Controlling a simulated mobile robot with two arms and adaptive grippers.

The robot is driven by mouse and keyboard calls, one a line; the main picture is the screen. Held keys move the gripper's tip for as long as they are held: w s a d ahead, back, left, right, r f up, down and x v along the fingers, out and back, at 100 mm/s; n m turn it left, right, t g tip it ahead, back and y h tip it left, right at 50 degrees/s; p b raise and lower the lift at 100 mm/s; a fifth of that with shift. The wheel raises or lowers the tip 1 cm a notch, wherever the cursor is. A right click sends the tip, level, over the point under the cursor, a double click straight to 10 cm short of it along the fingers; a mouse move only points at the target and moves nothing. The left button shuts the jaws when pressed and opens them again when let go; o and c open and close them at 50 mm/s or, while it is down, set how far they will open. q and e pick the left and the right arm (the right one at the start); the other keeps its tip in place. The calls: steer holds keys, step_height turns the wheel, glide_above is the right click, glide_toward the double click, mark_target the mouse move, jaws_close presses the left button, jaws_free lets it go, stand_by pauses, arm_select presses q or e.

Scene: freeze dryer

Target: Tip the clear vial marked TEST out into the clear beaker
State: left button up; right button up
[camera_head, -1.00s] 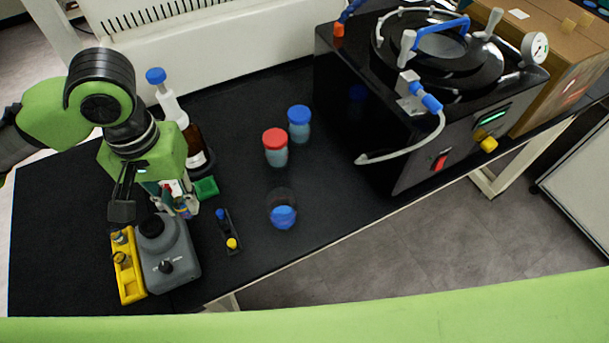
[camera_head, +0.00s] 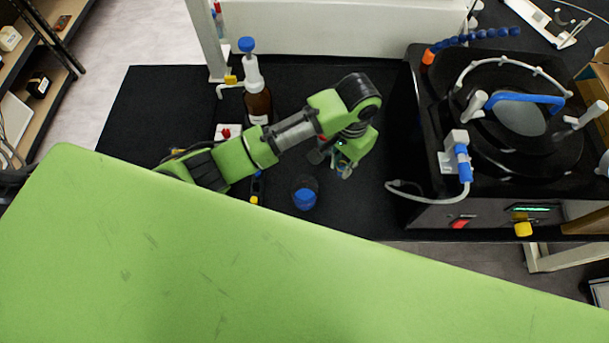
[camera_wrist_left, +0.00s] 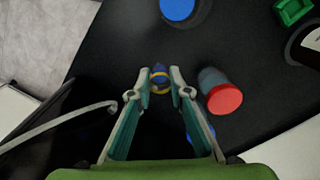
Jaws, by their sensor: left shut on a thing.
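My left gripper (camera_head: 332,160) is shut on a small clear vial with a blue-and-yellow band, seen between its fingertips (camera_wrist_left: 160,80) in the left wrist view. The vial (camera_head: 345,172) shows only in part in the head view, and I cannot read its marking. The clear beaker (camera_head: 304,184), with blue contents, stands on the black bench just left of the gripper. Its blue contents (camera_wrist_left: 178,7) show at the top edge of the left wrist view. The vial is apart from the beaker. My right gripper is not in view.
A red-capped jar (camera_wrist_left: 224,98) stands close beside the gripper, with a blue-capped jar partly hidden behind a finger. The freeze dryer (camera_head: 430,135) with its white hose (camera_head: 405,186) stands to the right. A brown bottle (camera_head: 258,105) stands behind, left.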

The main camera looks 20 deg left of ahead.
arm_select(q)
steer(key=shift+m, duration=0.7)
steer(key=s+f, duration=0.1)
steer(key=s+d+f+p, duration=0.1)
steer(key=s+d+f, duration=0.1)
steer(key=s, duration=0.1)
steer(key=shift+d+f+p, duration=0.25)
steer(key=shift+f+p, duration=0.05)
steer(key=shift+p, duration=0.05)
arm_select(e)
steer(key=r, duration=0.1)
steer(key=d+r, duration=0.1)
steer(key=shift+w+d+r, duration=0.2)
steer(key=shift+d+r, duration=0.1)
arm_select(q)
steer(key=shift+a, duration=0.1)
steer(key=s+a+r+t+h, duration=0.1)
steer(key=a+r+t+h, duration=0.1)
steer(key=a+h, duration=0.4)
steer(key=shift+s+r+h, duration=0.2)
steer(key=shift+r+h, duration=0.6)
steer(key=shift+h, duration=1)
